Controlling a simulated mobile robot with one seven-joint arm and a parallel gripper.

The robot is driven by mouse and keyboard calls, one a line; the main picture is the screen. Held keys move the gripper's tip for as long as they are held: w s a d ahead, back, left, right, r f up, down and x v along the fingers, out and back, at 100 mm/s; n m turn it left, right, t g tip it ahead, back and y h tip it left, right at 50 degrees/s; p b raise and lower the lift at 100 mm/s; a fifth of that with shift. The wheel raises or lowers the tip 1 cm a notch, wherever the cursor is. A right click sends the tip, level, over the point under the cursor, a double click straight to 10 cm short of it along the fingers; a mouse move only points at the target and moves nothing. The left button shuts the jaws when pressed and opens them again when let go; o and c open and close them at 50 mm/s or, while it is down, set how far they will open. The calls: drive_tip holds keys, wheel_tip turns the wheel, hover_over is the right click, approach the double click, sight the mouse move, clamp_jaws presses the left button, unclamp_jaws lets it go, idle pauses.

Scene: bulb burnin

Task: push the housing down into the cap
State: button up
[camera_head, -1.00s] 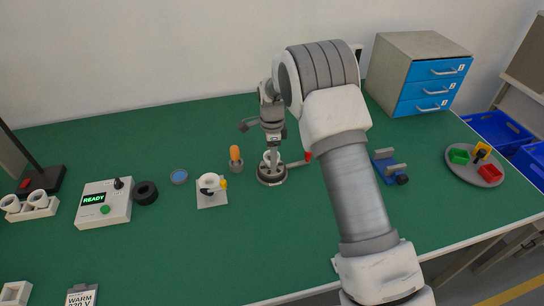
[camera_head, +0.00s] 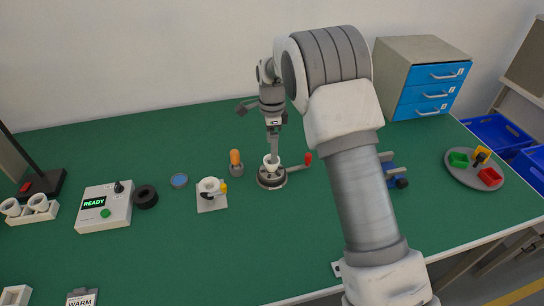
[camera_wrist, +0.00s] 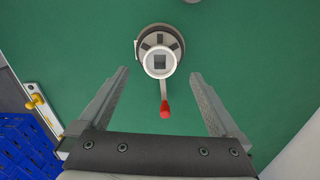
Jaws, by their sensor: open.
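A white ring-shaped piece with a dark square centre (camera_wrist: 160,62) sits in a round grey holder (camera_wrist: 148,36) that has a red-tipped lever. In the head view the white piece (camera_head: 271,162) stands on top of the dark holder (camera_head: 272,180), below my gripper (camera_head: 274,148). I cannot tell housing from cap at this size. In the wrist view my gripper (camera_wrist: 160,75) is open and empty. Its two fingers are wide apart, and the white piece lies ahead, between the lines of the fingers.
The lever's red knob (camera_head: 308,159) sticks out to the right of the holder. An orange-handled tool (camera_head: 235,158) and a white stand (camera_head: 211,202) are on the left. A blue vise (camera_head: 388,165) is partly behind my arm.

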wheel_tip(320, 180, up, 11)
drive_tip(key=shift+f+p, duration=0.15)
drive_tip(key=shift+p, duration=0.15)
drive_tip(key=s+d+r+n+t, duration=0.3)
drive_tip(key=s+d+r+n, duration=0.5)
drive_tip(key=s+d+r, duration=0.5)
drive_tip(key=s+d+n+t, duration=0.1)
drive_tip(key=s+n, duration=0.3)
drive_tip(key=s, duration=0.6)
drive_tip(key=s+d+f+n+t, duration=0.1)
drive_tip(key=s+n, duration=0.3)
drive_tip(key=s, duration=0.6)
drive_tip(key=shift+s+d+f+t, duration=0.15)
drive_tip(key=shift+s+d+t, duration=0.15)
drive_tip(key=shift+d, duration=0.5)
